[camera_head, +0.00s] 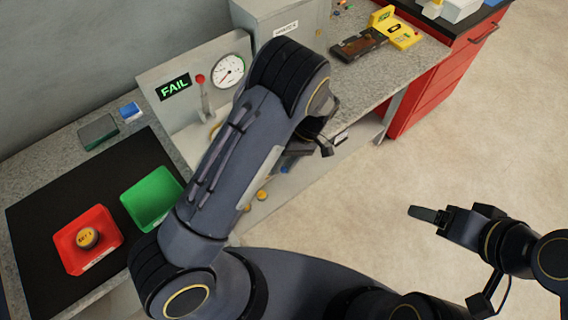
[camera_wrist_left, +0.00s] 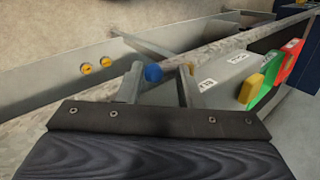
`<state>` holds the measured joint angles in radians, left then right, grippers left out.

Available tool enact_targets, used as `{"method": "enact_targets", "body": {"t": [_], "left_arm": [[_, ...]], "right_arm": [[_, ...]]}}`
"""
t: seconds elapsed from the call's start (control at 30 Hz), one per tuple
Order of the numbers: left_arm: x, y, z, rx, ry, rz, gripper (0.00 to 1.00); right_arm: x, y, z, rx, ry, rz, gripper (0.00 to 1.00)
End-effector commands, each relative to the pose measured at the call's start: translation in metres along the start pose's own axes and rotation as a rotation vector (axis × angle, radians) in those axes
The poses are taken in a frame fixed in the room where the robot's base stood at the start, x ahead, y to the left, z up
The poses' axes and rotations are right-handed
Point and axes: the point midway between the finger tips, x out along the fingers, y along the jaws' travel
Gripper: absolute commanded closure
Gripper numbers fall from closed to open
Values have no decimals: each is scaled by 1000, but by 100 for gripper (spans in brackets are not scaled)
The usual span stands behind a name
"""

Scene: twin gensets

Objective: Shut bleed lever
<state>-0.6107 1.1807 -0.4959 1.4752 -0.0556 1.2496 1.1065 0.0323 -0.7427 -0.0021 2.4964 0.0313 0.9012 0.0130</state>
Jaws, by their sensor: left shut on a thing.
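A lever with a blue ball knob (camera_wrist_left: 153,73) stands between the fingers of my left gripper (camera_wrist_left: 157,85) in the left wrist view. The gripper is shut on this lever at its knob. In the head view my left gripper (camera_head: 292,160) is low beside the bench front, mostly behind my own arm, with a bit of blue (camera_head: 285,168) at it. A red-knobbed lever (camera_head: 203,92) stands on the grey panel beside a round gauge (camera_head: 228,70) and a green "FAIL" display (camera_head: 174,87). My right gripper (camera_head: 430,215) is over bare floor, its jaw gap unclear.
A red tray (camera_head: 70,253) holding a round yellow-topped part (camera_head: 88,237) and a green tray (camera_head: 150,200) lie on a black mat. Yellow knobs (camera_wrist_left: 86,68) sit on a grey plate. A red cabinet (camera_head: 440,85) stands at the back. The floor at right is clear.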

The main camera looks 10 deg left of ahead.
Motion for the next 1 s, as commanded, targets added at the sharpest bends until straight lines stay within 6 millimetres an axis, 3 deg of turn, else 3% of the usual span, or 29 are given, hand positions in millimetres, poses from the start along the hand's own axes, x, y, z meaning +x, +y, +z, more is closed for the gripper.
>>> {"method": "enact_targets", "body": {"t": [0.27,0.3,0.43,0.77,1.0], "left_arm": [[6,1,2,-1,-9,-3,90],[6,1,2,-1,-10,-4,62],[6,1,2,-1,-9,-5,46],[-1,1,0,-1,-3,1,46],[-38,3,0,-1,-3,3,46]], "right_arm": [[1,0,1,0,0,0,27],[1,0,1,0,0,0,27],[1,0,0,0,0,0,27],[2,1,1,0,0,0,27],[9,4,5,0,0,0,27]]}}
